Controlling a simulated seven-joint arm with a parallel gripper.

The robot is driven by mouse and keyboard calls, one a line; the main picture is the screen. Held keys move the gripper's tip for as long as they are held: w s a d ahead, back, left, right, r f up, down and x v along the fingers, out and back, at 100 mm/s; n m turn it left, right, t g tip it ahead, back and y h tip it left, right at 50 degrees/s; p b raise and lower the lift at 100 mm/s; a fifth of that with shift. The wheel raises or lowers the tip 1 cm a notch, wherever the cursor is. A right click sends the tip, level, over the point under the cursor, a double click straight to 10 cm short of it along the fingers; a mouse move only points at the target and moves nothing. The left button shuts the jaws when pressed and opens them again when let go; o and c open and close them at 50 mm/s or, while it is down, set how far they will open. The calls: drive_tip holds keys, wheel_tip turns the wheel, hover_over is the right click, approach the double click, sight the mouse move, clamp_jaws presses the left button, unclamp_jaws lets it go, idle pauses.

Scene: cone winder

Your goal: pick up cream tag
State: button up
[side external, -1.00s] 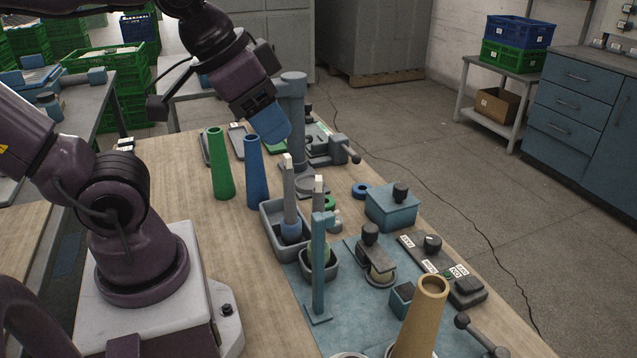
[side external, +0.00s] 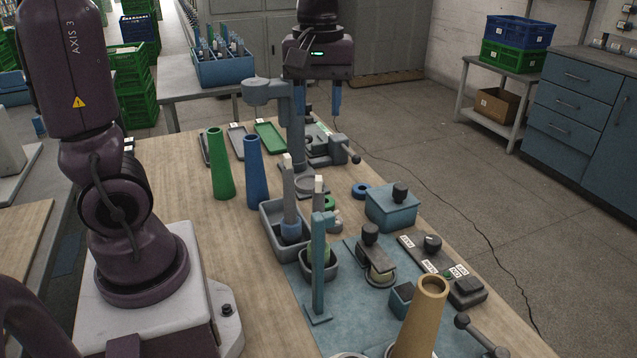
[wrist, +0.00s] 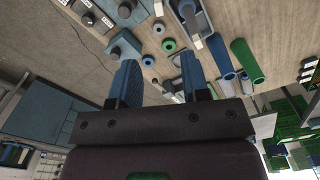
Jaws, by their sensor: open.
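I cannot single out the cream tag with certainty. Small pale labels lie by the back trays, and a pale label (side external: 323,128) shows near the clamp fixture. My gripper (side external: 317,112) points down above the back of the table, behind the grey post.
A green cone (side external: 221,165) and a blue cone (side external: 256,172) stand left of a grey tray (side external: 270,215). The grey post (side external: 298,130) rises close to my gripper. A blue lidded box (side external: 391,207) and a tan cone (side external: 420,315) stand nearer.

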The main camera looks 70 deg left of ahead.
hover_over(319, 178)
drive_tip(key=shift+n, duration=0.3)
drive_tip(key=f, duration=0.7)
drive_tip(key=shift+a+f, duration=0.25)
drive_tip(key=shift+f, duration=0.1)
drive_tip(key=shift+d+f, duration=0.15)
drive_tip(key=shift+f, duration=1.2)
drive_tip(key=shift+d+f, duration=0.1)
drive_tip(key=shift+f, duration=1.2)
drive_tip(key=c, duration=0.8)
